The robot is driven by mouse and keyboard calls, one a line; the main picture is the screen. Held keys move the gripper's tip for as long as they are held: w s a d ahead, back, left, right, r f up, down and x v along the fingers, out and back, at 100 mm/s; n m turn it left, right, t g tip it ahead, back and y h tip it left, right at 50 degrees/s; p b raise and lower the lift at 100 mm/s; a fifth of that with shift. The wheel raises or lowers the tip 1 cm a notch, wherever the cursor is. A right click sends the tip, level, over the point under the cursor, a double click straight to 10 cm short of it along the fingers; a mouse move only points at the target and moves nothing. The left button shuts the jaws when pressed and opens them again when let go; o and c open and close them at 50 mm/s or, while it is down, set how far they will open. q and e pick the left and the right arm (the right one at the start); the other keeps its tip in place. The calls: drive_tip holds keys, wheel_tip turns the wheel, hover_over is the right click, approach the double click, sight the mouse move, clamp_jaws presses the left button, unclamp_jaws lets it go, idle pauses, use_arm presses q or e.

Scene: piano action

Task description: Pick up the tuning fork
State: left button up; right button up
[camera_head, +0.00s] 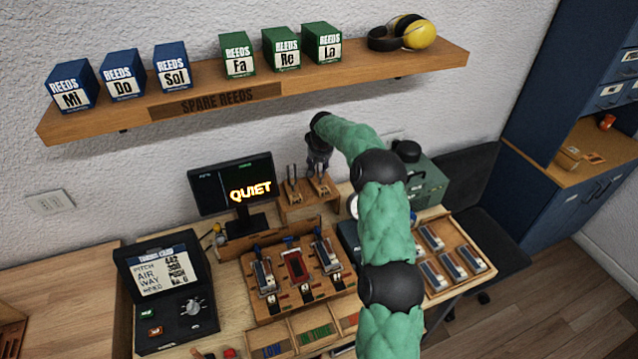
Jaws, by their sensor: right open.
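Tuning forks (292,186) stand upright in a small wooden block (297,207) at the back of the bench, right of the monitor. A second fork (321,184) stands beside it on the right. My right gripper (318,166) is at this right fork, just above it or around its top; I cannot tell whether it touches. The gripper is small and dark here and open. My green arm covers the area right of the block. My left gripper is not in view.
A monitor (232,184) reading QUIET stands left of the block. A wooden reed rack (262,315) is in front, and a black tuning device (165,290) is at left. A tray of reeds (462,243) and a green case (428,182) are at right. A shelf (330,88) hangs above.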

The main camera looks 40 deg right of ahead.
drive_tip(key=shift+w+d+f, duration=0.1)
drive_tip(key=shift+f, duration=0.25)
clamp_jaws()
